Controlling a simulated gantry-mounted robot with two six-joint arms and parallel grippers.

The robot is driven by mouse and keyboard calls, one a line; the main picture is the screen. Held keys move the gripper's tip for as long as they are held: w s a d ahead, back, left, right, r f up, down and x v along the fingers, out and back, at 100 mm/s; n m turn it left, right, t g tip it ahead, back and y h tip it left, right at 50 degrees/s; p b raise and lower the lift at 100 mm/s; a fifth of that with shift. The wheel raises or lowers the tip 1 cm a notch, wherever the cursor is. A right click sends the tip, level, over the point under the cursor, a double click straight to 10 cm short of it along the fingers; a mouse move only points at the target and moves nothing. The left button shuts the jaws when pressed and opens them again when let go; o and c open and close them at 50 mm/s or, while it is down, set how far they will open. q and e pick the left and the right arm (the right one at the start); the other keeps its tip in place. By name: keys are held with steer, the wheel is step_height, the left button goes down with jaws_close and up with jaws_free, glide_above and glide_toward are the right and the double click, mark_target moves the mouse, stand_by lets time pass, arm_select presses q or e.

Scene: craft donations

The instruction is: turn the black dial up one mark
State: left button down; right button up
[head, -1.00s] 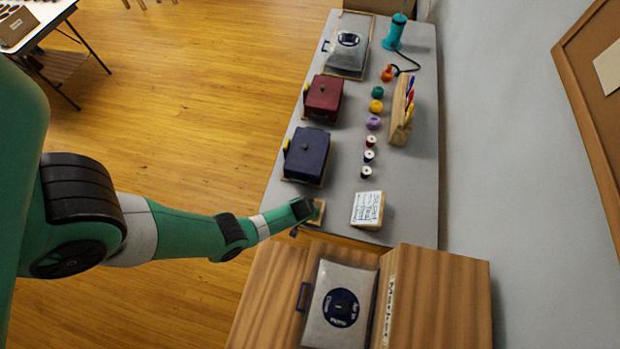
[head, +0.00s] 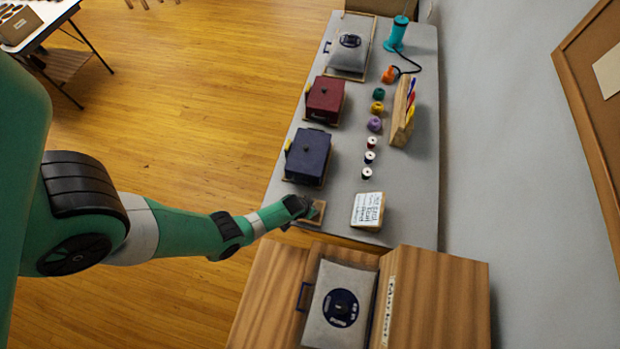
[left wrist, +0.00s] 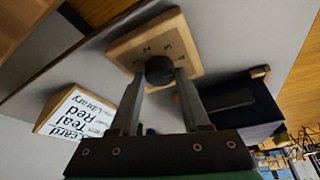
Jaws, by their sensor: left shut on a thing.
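The black dial (left wrist: 159,70) is a round knob on a square wooden plate (left wrist: 122,46) with several dark marks along one side. I cannot tell which mark it points at. My left gripper (left wrist: 159,74) has one finger on each side of the dial and is shut on it. In the head view the left gripper (head: 305,207) is at the wooden plate (head: 319,212), near the grey table's front end, and hides the dial. My right gripper is not in view.
A handwritten card block (head: 367,210) stands right of the plate. A navy box (head: 307,157) and a red box (head: 324,99) sit beyond it, with spools (head: 367,173) beside them. A wooden cabinet (head: 440,300) and a grey pouch (head: 338,305) are in front.

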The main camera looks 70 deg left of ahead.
arm_select(q)
steer(key=shift+c, duration=1.9)
jaws_free()
steer(key=p+v, duration=0.6)
steer(key=v, duration=0.5)
steer(key=shift+r+p, duration=0.3)
steer(key=shift+p, duration=0.1)
steer(key=shift+d, duration=0.1)
